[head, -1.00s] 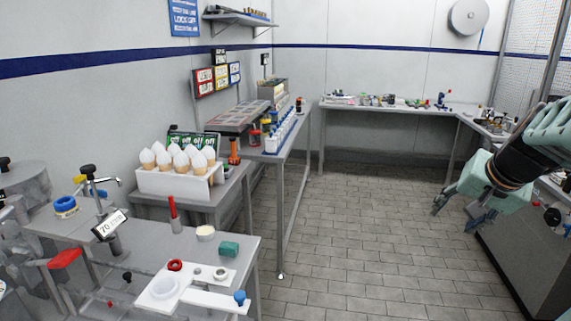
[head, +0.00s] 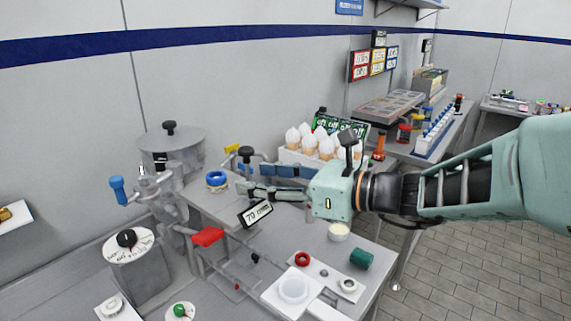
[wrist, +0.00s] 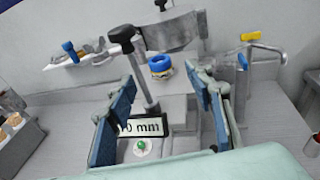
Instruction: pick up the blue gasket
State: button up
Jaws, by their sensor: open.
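The blue gasket (head: 217,179) is a thick blue ring with a pale yellowish band below its top. It sits on the grey bench, left of my gripper in the head view. My gripper (head: 246,174) is open, its two blue-padded fingers pointing left toward the gasket. In the wrist view the gasket (wrist: 160,66) shows beyond and between the spread fingertips of my gripper (wrist: 161,78).
A tilted "70 mm" sign (head: 255,214) stands close below my fingers. A black-knobbed post (head: 246,155) rises near the fingertips. The cone rack (head: 290,157) is behind my gripper. A red block (head: 208,237) and a lidded grey pot (head: 170,147) are nearby.

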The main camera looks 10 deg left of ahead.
aim_at(211, 175)
jog(key=x, duration=0.8)
jog(key=shift+s+a+f, duration=0.1)
jog(key=shift+a+f, duration=0.15)
jog(key=shift+a, duration=0.15)
jog(key=shift+c, duration=0.5)
jog(key=c, duration=0.8)
